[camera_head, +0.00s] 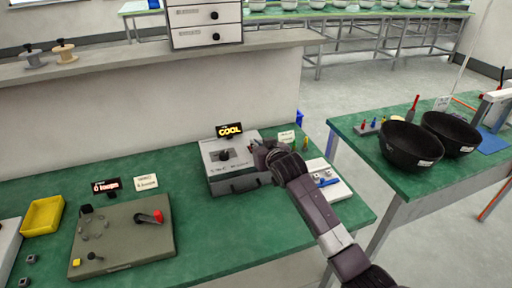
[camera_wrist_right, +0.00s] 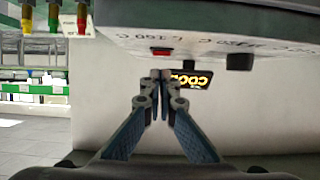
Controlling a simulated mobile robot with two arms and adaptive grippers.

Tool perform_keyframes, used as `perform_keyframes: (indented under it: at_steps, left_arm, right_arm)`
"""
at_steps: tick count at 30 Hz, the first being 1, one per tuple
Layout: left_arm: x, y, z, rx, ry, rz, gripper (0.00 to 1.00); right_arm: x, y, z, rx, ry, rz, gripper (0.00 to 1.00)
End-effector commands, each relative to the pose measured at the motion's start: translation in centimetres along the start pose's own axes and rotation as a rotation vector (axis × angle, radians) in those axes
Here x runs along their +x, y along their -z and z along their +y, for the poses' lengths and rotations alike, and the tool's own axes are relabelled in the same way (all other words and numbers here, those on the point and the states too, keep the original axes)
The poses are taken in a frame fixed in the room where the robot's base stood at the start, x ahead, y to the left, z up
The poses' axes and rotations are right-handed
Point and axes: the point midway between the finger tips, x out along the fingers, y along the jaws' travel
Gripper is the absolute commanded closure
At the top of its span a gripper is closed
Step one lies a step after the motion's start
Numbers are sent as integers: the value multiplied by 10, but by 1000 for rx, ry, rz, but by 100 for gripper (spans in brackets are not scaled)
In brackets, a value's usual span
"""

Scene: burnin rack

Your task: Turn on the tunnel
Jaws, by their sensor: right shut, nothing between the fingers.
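The tunnel (camera_head: 222,172) is a grey box on the green bench, with a dark knob or handle on its top and a display reading COOL (camera_head: 229,130) behind it. My right gripper (camera_head: 259,150) is at the box's right side, and its arm hides part of that side. In the right wrist view the picture is upside down; my right gripper (camera_wrist_right: 161,76) is shut and empty. Its tips are just by a small red switch (camera_wrist_right: 160,52) on the box's edge; I cannot tell if they touch. A black knob (camera_wrist_right: 239,62) is beside the switch. My left gripper is not in view.
A grey-green fixture board (camera_head: 125,245) with a red-handled lever and a "0 loops" display stands left, near a yellow tray (camera_head: 42,216). A white tray (camera_head: 335,190) with a blue item lies right of the tunnel. Black bowls (camera_head: 410,146) stand on the right bench.

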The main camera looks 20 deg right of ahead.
Motion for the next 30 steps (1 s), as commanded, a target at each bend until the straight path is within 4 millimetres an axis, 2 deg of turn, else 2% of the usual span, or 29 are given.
perform_keyframes:
  at_steps: [6,16,20,30]
  left_arm:
    - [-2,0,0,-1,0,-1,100]
    - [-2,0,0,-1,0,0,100]
    - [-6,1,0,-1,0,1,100]
    - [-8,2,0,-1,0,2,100]
  right_arm:
    - [3,-13,0,1,1,3,100]
    - [4,-14,0,1,1,4,100]
    - [5,-23,-1,2,1,6,100]
    - [4,-19,0,1,1,6,100]
